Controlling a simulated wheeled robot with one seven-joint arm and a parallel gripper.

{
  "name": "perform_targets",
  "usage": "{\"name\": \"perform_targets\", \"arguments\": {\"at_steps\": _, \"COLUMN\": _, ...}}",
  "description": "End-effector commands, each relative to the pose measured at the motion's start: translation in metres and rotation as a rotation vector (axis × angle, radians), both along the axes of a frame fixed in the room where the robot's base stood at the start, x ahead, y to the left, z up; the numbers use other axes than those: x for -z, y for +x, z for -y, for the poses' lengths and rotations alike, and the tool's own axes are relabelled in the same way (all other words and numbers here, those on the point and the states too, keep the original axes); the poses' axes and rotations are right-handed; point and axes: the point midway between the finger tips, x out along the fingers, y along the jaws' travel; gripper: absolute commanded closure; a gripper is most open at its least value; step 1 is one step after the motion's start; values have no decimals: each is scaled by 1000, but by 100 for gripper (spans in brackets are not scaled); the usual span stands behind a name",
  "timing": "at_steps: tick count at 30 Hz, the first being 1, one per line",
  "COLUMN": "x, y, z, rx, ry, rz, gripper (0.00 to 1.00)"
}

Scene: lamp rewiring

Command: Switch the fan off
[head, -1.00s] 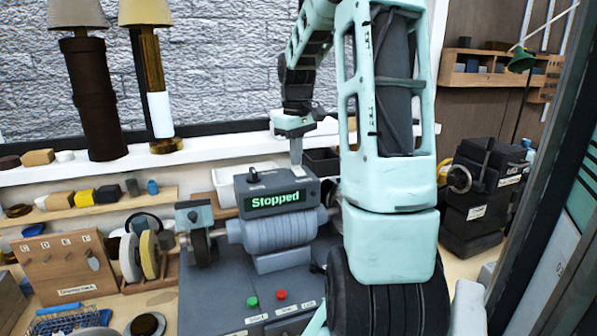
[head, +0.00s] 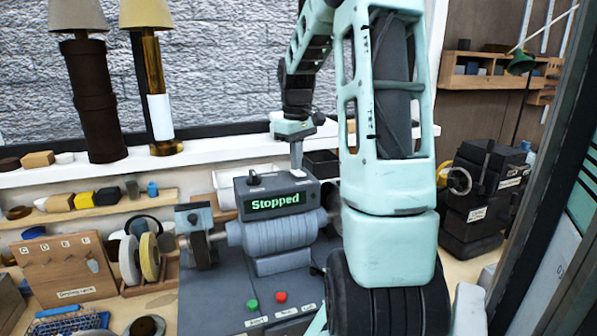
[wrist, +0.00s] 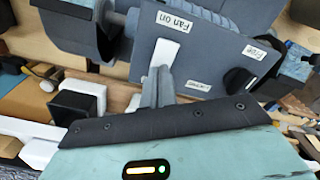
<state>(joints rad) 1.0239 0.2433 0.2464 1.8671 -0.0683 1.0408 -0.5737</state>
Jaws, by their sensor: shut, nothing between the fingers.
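The grey machine (head: 276,240) stands on the bench with a green "Stopped" display (head: 276,201). In the wrist view, the top of its control box (wrist: 208,50) carries a white "Fan on" label (wrist: 163,66), two more small labels and a black knob (wrist: 238,80). The knob also shows in the head view (head: 254,179). My gripper (head: 297,165) points down at the right end of the box top. In the wrist view its fingers (wrist: 163,78) are shut and empty, close beside the "Fan on" label. I cannot tell if they touch the box.
A green button (head: 252,305) and a red button (head: 281,297) sit on the machine's front. Grinding wheels (head: 149,257) stand to its left. Two lamps stand on the white shelf behind (head: 215,154). A black machine (head: 483,190) stands on the right, behind my arm.

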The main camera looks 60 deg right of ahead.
Motion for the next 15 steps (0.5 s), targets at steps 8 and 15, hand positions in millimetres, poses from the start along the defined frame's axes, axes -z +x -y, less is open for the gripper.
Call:
{"name": "perform_targets", "arguments": {"at_steps": 8, "x": -26, "y": 0, "z": 0, "rx": 1, "ry": -1, "rz": 1, "gripper": 100}}
{"name": "perform_targets", "arguments": {"at_steps": 15, "x": -44, "y": 1, "z": 0, "rx": 0, "ry": -1, "rz": 2, "gripper": 100}}
